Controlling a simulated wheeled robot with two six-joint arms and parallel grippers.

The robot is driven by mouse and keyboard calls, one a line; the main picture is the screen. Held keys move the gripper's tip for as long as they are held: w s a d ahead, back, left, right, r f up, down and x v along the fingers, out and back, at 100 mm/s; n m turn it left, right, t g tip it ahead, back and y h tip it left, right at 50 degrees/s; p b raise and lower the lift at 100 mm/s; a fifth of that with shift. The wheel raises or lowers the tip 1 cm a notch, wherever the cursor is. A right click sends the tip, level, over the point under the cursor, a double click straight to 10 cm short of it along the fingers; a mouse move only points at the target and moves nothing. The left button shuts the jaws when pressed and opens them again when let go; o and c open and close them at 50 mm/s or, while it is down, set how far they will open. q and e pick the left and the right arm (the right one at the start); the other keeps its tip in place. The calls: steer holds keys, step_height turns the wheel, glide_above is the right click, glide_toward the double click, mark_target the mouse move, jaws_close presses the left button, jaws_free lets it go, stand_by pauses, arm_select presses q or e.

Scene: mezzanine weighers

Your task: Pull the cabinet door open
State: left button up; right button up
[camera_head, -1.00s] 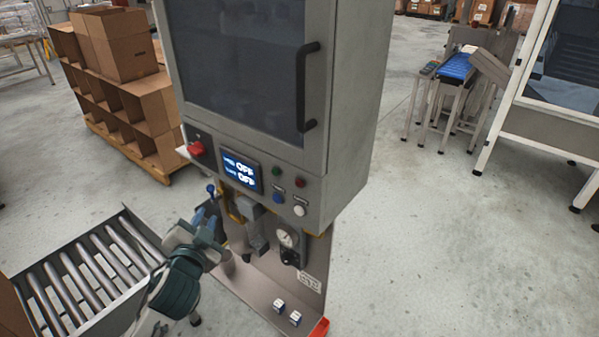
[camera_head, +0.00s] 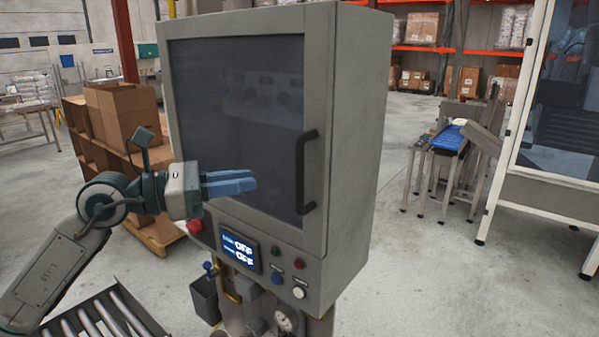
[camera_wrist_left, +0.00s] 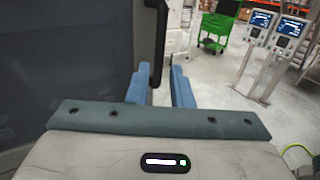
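The grey cabinet has a door with a dark window (camera_head: 240,110), and the door looks shut. Its black vertical handle (camera_head: 308,172) is on the door's right side. My left gripper (camera_head: 245,183) is in front of the window, left of the handle and apart from it, fingers pointing right. In the left wrist view my left gripper (camera_wrist_left: 160,80) shows two blue fingers spread with nothing between them. The handle (camera_wrist_left: 159,45) stands ahead, roughly in line with the gap. My right gripper is not in view.
Below the door are a display reading OFF (camera_head: 240,250), a red knob (camera_head: 194,226) and several buttons. A roller conveyor (camera_head: 105,315) is at lower left, with cardboard boxes (camera_head: 122,110) behind. Open floor (camera_head: 390,270) lies right of the cabinet.

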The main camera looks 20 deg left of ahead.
arm_select(q)
steer(key=p+x, duration=0.1)
steer(key=x, duration=0.1)
steer(key=p, duration=0.6)
glide_above(300, 211)
steer(key=shift+w+a, duration=0.15)
steer(key=shift+w, duration=0.2)
jaws_close()
